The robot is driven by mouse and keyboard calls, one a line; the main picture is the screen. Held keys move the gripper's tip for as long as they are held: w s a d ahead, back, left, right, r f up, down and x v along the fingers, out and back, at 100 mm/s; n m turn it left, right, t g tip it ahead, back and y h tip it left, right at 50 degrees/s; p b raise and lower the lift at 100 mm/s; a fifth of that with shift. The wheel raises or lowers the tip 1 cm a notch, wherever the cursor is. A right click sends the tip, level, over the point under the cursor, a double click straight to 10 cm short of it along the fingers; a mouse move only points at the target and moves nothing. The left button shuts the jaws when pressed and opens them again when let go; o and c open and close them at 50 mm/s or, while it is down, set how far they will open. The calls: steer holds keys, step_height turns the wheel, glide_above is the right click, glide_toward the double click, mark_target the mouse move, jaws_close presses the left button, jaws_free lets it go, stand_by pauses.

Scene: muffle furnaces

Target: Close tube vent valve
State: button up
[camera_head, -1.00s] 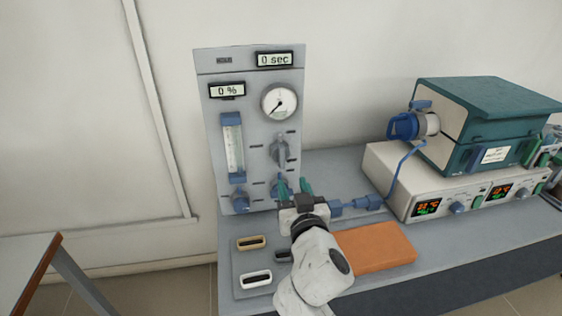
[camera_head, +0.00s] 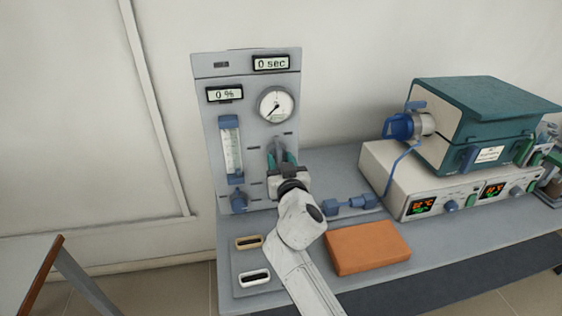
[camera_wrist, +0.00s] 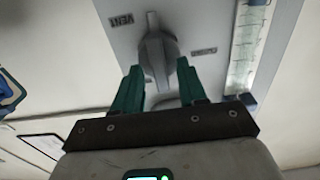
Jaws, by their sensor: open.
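The vent valve is a grey lever knob (camera_wrist: 155,50) on the upright control panel (camera_head: 205,120). The wrist view shows it beside a "VENT" label (camera_wrist: 122,20), and its handle points down toward my fingers. My gripper (camera_wrist: 158,75) is open, with its two green fingers apart on either side of the handle's lower end. Nothing is clearly gripped, and I cannot tell whether the fingers touch it. In the head view my gripper (camera_head: 281,160) is at the knob's height and partly hides it.
The panel carries a flowmeter (camera_head: 231,149), a round gauge (camera_head: 276,104) and a blue knob (camera_head: 238,201). An orange block (camera_head: 367,247) and blue fittings (camera_head: 350,204) lie right of my arm. A teal furnace (camera_head: 485,110) stands farther right on a control unit.

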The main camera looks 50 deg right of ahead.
steer(key=shift+c, duration=0.4)
jaws_close()
steer(key=shift+n, duration=0.4)
steer(key=n, duration=0.4)
steer(key=shift+a, duration=0.15)
steer(key=n, duration=0.4)
steer(key=shift+w+a, duration=0.1)
steer(key=n, duration=0.5)
steer(key=shift+f+p, duration=0.2)
steer(key=shift+p, duration=0.1)
steer(key=shift+a+f+n+p, duration=0.15)
steer(key=shift+n+p, duration=0.3)
steer(key=shift+n, duration=1.55)
steer(key=shift+w, duration=0.1)
